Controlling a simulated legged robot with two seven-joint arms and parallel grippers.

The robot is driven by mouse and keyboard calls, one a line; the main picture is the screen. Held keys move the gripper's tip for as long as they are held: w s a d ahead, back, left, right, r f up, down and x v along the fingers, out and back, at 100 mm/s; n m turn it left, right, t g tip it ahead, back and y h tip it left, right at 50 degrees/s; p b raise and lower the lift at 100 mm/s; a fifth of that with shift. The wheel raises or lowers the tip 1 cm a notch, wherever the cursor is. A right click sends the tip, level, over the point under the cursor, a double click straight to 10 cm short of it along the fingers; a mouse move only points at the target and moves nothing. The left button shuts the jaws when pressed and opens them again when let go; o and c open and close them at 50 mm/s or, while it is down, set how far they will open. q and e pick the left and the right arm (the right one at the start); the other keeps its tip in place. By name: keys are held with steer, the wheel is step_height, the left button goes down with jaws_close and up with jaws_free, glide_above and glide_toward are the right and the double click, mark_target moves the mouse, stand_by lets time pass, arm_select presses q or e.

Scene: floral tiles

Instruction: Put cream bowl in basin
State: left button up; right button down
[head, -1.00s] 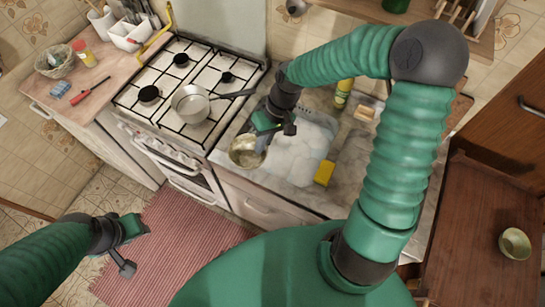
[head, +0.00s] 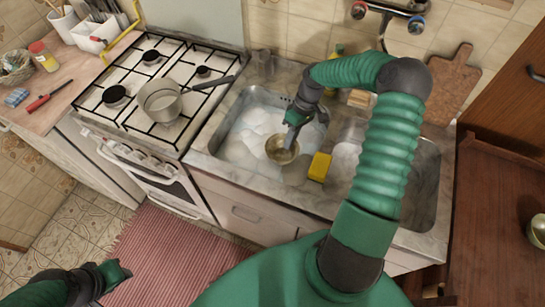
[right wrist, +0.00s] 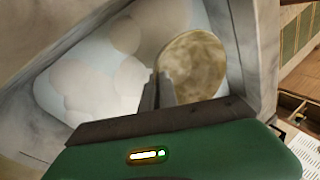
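The cream bowl (head: 281,150), with a mottled tan inside, is in my right gripper (head: 290,137). The gripper is shut on its rim. The bowl is over the left part of the sink basin (head: 222,140), which holds white foam. In the right wrist view the bowl (right wrist: 194,66) is beside the fingers (right wrist: 160,92), with foam behind it. I cannot tell whether the bowl touches the foam. My left gripper (head: 118,273) hangs low at the left, away from the sink; its fingers are too unclear to judge.
A yellow sponge (head: 319,167) lies at the sink's middle divider, close right of the bowl. A stove (head: 130,115) with a saucepan (head: 160,102) stands to the left. Another small bowl (head: 537,231) sits on the brown table (head: 490,215) at the far right. A cutting board (head: 455,85) leans behind.

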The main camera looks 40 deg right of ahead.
mark_target(290, 156)
steer(key=f, duration=0.9)
steer(key=shift+s+f, duration=0.2)
steer(key=shift+f, duration=0.15)
steer(key=shift+d+f, duration=0.15)
steer(key=shift+f, duration=0.05)
steer(key=c, duration=1.7)
jaws_free()
steer(key=shift+c, duration=0.2)
steer(key=shift+o, duration=0.6)
steer(key=shift+r, duration=0.1)
